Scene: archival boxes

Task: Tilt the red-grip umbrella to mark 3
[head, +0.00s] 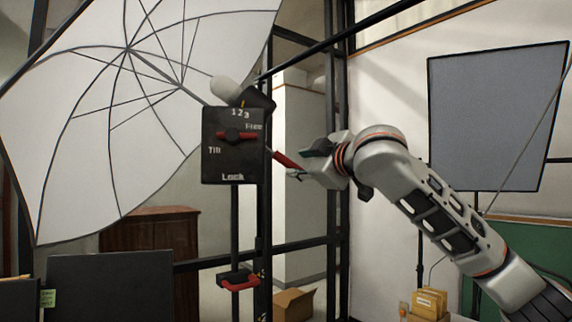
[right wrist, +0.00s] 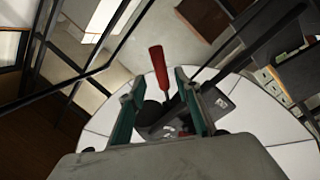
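The white umbrella (head: 110,120) fills the left of the head view, its ribs meeting near the top. A black plate (head: 232,165) at its stand is marked 1 2 3, Free, Tilt and Lock. A red lever (head: 236,135) lies across the plate, roughly level. A small yellow mark shows above the numbers; I cannot tell which one it meets. A red grip (head: 284,159) slants from behind the plate towards my right gripper (head: 304,163). In the right wrist view the red grip (right wrist: 160,67) shows between the parted fingers (right wrist: 158,100); contact is not visible. My left gripper is out of view.
A second red handle (head: 240,283) sits lower on the stand. A grey panel (head: 494,115) stands at the right. Cardboard boxes (head: 428,303) are at the lower right, a wooden cabinet (head: 150,235) behind the umbrella. Dark frame posts stand close behind the gripper.

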